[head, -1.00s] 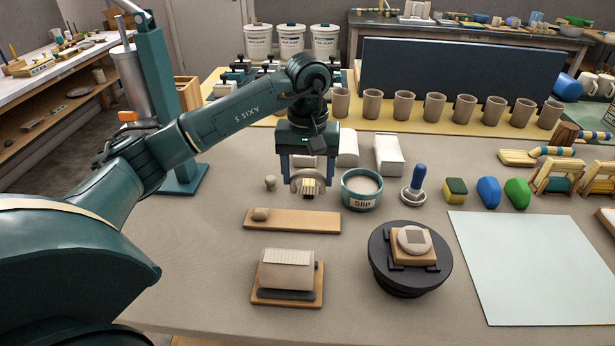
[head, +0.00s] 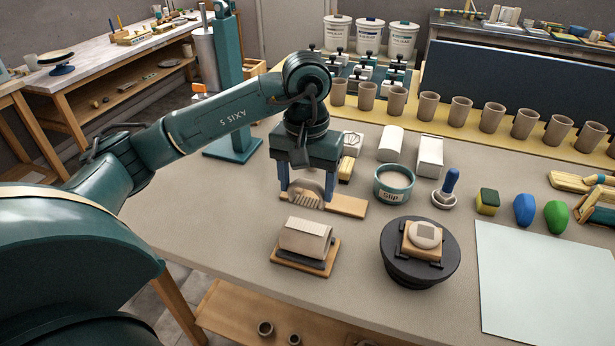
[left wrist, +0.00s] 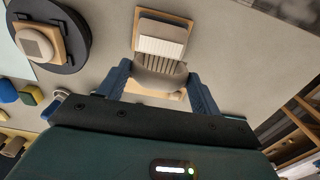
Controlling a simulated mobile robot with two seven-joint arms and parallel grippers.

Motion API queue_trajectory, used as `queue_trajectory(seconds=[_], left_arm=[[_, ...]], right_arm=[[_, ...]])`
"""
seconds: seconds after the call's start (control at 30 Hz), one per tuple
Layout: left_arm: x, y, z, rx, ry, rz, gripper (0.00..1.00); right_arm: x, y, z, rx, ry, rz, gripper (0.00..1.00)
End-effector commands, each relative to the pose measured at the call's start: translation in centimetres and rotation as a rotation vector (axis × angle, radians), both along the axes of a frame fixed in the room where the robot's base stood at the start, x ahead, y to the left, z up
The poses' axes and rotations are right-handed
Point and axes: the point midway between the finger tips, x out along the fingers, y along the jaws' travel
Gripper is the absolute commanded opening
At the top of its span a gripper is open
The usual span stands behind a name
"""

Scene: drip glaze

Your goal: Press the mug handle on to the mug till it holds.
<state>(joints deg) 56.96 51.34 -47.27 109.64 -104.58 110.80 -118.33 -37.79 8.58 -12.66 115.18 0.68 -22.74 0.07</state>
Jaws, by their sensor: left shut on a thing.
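The mug (head: 303,238) lies on its side on a dark cradle on a small wooden board (head: 321,271) near the table's front. A pale scored patch (left wrist: 161,46) faces up on it. My left gripper (head: 305,195) is shut on the mug handle (left wrist: 160,76), a curved grey-beige piece held across between the two fingers. Dark lines show along its edge facing the mug in the left wrist view. The handle is held behind the mug in the head view, apart from it by a small gap. My right gripper is not in view.
A flat wooden board (head: 347,205) lies just behind the held handle. A round turntable (head: 420,275) with a pale round piece stands right of the mug, and the slip pot (head: 394,187) stands behind it. Bare table (head: 220,220) lies left of the mug.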

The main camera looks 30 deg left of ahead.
Motion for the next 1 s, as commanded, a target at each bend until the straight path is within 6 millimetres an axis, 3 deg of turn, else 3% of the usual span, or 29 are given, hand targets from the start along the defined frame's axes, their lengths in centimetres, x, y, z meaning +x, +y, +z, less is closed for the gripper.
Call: queue_trajectory(seconds=[0.27, 0.73, 1.0], left_arm=[[-0.1, 0.0, -0.8, 0.000, 0.001, -0.004, 0.42], [-0.1, 0.0, -5.4, 0.000, 0.000, -0.004, 0.42], [-0.1, 0.0, -6.2, 0.000, 0.000, -0.003, 0.42]], right_arm=[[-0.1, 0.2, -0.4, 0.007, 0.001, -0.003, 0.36], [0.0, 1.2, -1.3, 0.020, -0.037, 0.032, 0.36], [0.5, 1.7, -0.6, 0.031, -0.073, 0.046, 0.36]])
